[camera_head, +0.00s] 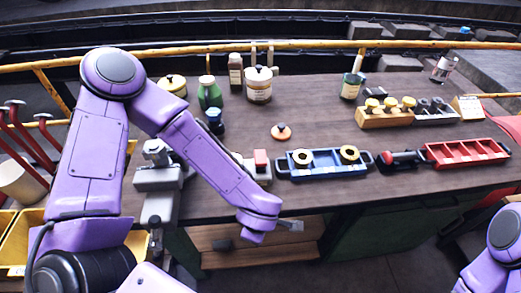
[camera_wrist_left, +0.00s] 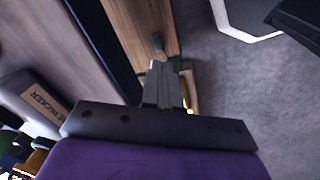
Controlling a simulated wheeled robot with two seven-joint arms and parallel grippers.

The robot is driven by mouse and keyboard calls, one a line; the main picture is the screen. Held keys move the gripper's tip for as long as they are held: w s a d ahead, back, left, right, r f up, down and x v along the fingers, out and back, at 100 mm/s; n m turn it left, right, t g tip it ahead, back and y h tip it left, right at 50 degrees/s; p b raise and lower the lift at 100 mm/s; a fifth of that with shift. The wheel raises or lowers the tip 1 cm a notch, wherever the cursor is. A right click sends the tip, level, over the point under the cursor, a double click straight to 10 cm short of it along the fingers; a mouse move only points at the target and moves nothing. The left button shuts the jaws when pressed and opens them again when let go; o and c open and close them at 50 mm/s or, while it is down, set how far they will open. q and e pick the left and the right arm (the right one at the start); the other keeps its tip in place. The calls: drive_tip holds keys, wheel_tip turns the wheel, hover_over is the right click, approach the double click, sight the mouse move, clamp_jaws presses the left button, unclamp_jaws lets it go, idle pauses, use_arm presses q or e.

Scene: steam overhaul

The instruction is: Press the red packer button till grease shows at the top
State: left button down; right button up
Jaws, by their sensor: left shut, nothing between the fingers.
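The red button (camera_head: 261,160) stands on top of the pale grey packer (camera_head: 262,179) at the bench's front edge, partly behind my left forearm. In the left wrist view the packer's grey body (camera_wrist_left: 14,95) with its "PACKER" label lies at the left; the button is not clear there. My left gripper (camera_head: 296,225) is shut and empty, in front of the bench edge, below and to the right of the button and apart from it. Its closed fingers show in the left wrist view (camera_wrist_left: 163,80). I see no grease. My right gripper is out of view; only part of that arm shows.
A blue tray (camera_head: 326,171) with two ring parts sits right of the packer, and a red divided tray (camera_head: 466,153) farther right. A grey vise-like tool (camera_head: 157,178) stands left. Bottles and tins line the back. A wooden shelf (camera_head: 262,250) lies below the bench.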

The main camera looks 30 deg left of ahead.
use_arm(q)
drive_tip(key=w+r+n+t+h, duration=0.1)
drive_tip(key=w+r+t+h, duration=0.1)
drive_tip(key=w+r, duration=0.6)
drive_tip(key=w+r+n+t+h+b, duration=0.1)
drive_tip(key=w+r, duration=0.7)
drive_tip(key=r, duration=0.8)
drive_tip(key=n+t+h, duration=0.1)
drive_tip(key=t+h, duration=0.1)
drive_tip(key=t, duration=0.1)
drive_tip(key=shift+a+t+b, duration=0.2)
drive_tip(key=shift+t+b, duration=0.1)
